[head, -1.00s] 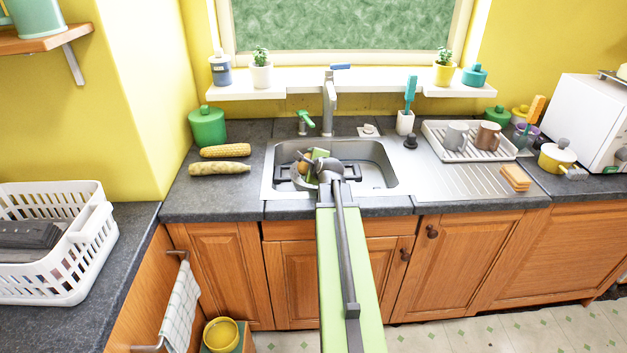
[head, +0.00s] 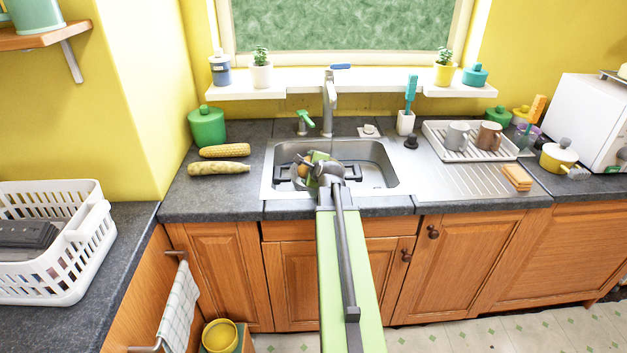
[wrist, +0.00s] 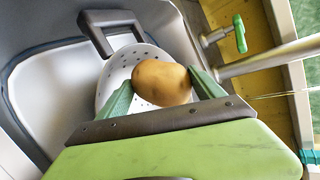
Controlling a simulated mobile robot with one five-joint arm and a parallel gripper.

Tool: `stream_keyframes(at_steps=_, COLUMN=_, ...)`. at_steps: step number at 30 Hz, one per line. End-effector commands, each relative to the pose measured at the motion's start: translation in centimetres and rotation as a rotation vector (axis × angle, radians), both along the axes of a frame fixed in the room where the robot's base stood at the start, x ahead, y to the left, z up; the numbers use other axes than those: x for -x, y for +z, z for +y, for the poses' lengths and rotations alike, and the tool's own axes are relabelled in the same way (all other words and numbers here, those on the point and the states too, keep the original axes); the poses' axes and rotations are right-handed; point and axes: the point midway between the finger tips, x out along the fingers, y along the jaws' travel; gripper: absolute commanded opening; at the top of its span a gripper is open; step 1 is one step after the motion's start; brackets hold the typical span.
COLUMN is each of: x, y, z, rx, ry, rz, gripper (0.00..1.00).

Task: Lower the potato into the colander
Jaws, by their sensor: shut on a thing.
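The brown potato (wrist: 163,82) is held between the two green fingertips of my gripper (wrist: 168,88) in the wrist view. In the head view my gripper (head: 314,170) is over the left part of the sink, and the potato is mostly hidden there. The pale colander (wrist: 112,82) with small holes is behind and below the potato in the wrist view. It has a dark grey handle (wrist: 110,20). The potato overlaps the colander's bowl in that view; I cannot tell whether they touch. In the head view the colander is largely hidden by my arm.
The steel sink (head: 385,178) surrounds the colander, with the tap (head: 329,92) behind. A rack with mugs (head: 458,135) and a sponge (head: 517,178) are to the right.

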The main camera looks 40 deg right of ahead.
Motion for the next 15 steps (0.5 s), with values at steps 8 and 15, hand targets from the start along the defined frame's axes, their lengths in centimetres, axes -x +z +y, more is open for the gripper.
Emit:
stream_keyframes(at_steps=8, x=0.01, y=0.02, z=0.01, rx=0.0, ry=0.0, rz=0.0, gripper=0.97)
stream_keyframes(at_steps=15, x=0.01, y=-0.01, z=0.01, rx=0.0, ry=0.001, rz=0.001, gripper=1.0)
